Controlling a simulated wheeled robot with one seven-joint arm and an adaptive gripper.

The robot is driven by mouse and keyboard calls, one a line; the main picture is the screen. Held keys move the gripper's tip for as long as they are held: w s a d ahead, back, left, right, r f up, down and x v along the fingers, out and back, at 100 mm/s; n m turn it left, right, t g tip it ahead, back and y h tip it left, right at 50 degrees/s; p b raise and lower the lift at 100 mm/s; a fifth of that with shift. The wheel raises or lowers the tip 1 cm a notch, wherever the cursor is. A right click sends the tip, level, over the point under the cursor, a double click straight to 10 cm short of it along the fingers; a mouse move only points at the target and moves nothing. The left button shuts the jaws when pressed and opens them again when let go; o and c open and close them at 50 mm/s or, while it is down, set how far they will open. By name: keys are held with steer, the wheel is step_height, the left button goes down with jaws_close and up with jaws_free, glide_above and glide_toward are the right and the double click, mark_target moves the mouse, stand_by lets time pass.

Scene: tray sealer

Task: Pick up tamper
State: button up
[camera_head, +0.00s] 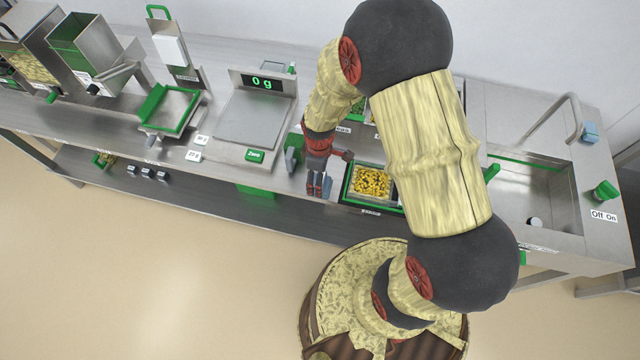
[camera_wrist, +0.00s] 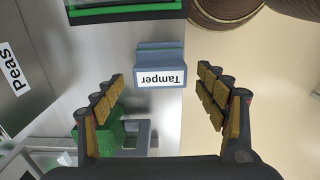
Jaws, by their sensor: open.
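A blue-grey block with a white label reading "Tamper" (camera_wrist: 160,57) sits at the counter's edge in the wrist view, its label upside down. I cannot tell whether the block is the tamper itself or its holder. My gripper (camera_wrist: 162,76) is open, with one finger on each side of the picture and the labelled block between and just beyond the fingertips. A green piece (camera_wrist: 112,130) with grey parts shows beside the left finger. In the head view my gripper (camera_head: 318,188) points down at the counter's front edge, and my arm hides much of what is around it.
A green-rimmed bin (camera_head: 349,187) of yellow pieces stands just right of my gripper. A scale (camera_head: 247,120) reading 0 g and a green-edged tray holder (camera_head: 168,108) lie to the left. A sink (camera_head: 535,190) is at the right. The floor in front is clear.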

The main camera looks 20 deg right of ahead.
step_height(320, 180, down, 4)
steer(key=shift+s+d+f+b, duration=0.1)
steer(key=shift+f+b, duration=0.1)
steer(key=shift+b, duration=0.4)
steer(key=shift+r, duration=0.1)
steer(key=shift+c, duration=1)
steer(key=c, duration=1.3)
